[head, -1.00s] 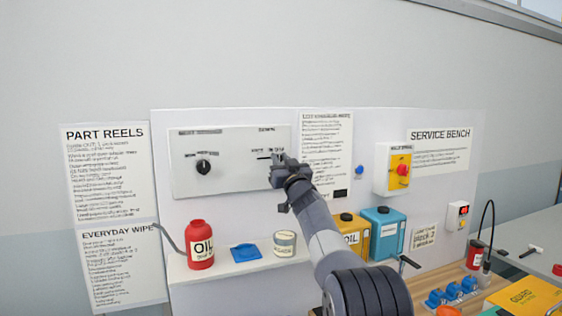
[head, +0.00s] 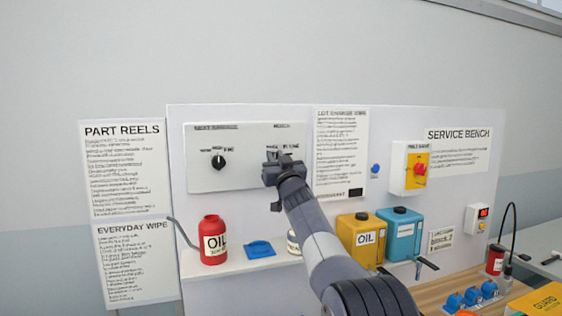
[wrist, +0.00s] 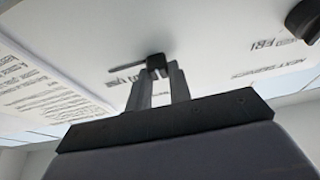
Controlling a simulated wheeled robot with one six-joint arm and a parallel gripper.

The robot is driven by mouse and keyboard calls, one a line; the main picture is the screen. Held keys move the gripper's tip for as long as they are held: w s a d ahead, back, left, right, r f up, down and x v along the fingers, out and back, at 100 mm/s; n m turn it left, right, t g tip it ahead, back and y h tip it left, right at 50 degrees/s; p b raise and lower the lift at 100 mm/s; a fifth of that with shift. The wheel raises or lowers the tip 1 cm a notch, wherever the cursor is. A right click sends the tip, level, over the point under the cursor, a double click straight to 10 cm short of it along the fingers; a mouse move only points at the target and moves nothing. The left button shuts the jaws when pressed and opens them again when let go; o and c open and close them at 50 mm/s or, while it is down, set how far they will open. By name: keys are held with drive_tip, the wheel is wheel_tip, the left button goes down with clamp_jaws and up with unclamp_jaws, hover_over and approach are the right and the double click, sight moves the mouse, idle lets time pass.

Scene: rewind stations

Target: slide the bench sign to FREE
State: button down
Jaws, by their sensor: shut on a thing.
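The bench sign is a small slider on the white panel (head: 240,180) on the wall board. In the head view my gripper (head: 279,157) is at the panel's right part and hides the slider. In the wrist view my gripper (wrist: 157,75) is shut on the slider's dark knob (wrist: 156,62). The thin dark slot (wrist: 125,68) shows on the picture-left side of the knob there. The small labels beside the slot are too blurred to read surely.
A black dial (head: 218,162) is on the same panel, left of my gripper. Below, a shelf holds a red oil bottle (head: 213,242) and a blue item (head: 260,249). Yellow (head: 358,238) and blue (head: 400,232) cans stand right of my arm.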

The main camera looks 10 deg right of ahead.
drive_tip(key=shift+a, duration=0.1)
drive_tip(key=c, duration=1.3)
unclamp_jaws()
drive_tip(key=shift+a, duration=0.15)
drive_tip(key=shift+s, duration=0.1)
drive_tip(key=b+v, duration=0.5)
drive_tip(key=v, duration=0.5)
drive_tip(key=shift+s+f+b, duration=0.2)
drive_tip(key=shift+s+b, duration=0.1)
drive_tip(key=shift+b, duration=0.1)
drive_tip(key=shift+w, duration=0.1)
